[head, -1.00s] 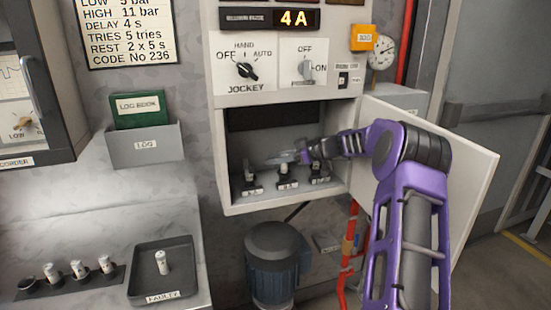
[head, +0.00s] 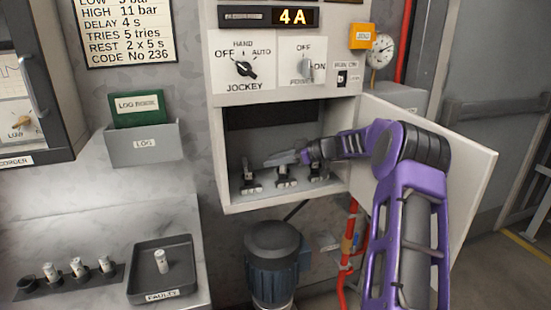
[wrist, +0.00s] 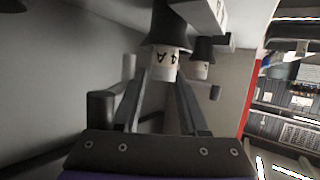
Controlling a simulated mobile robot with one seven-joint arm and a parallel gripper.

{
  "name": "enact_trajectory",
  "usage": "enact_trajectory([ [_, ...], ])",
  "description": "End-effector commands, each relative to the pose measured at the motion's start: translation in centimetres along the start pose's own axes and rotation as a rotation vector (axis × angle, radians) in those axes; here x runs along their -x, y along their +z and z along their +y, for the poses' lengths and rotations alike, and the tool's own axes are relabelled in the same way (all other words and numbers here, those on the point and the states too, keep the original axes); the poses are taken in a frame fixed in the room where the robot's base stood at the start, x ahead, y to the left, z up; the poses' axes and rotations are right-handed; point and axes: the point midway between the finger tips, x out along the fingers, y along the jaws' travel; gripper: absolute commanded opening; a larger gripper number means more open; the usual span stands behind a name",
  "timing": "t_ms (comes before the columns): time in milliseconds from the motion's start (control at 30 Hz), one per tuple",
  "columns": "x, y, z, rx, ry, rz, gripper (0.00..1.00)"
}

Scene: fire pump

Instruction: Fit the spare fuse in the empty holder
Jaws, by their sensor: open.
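Three small dark fuse holders stand in a row on the floor of the open cabinet: left (head: 250,182), middle (head: 284,178) and right (head: 318,173). My gripper (head: 282,160) reaches in from the right, just above the middle one. In the wrist view, my open fingers (wrist: 166,82) stand on either side of a white piece marked 4 A (wrist: 165,66) below a wide black part. I cannot tell whether a finger touches it, nor how firmly it sits. A similar white piece (wrist: 202,68) is behind it. Several pale fuses (head: 78,267) stand in a rack at lower left.
The rack has one empty place at its left end. The cabinet door (head: 470,170) is open on the right, beside my arm. Cabinet walls closely surround my gripper.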

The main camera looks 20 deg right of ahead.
Motion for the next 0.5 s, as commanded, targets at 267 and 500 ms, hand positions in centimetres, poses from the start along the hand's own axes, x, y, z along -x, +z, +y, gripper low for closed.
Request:
enact_trajectory([
  [267,0.2,0.0,-0.6,-0.028,-0.013,-0.02,0.61],
  [500,2.5,-5.6,-0.3,-0.005,-0.002,-0.006,0.61],
])
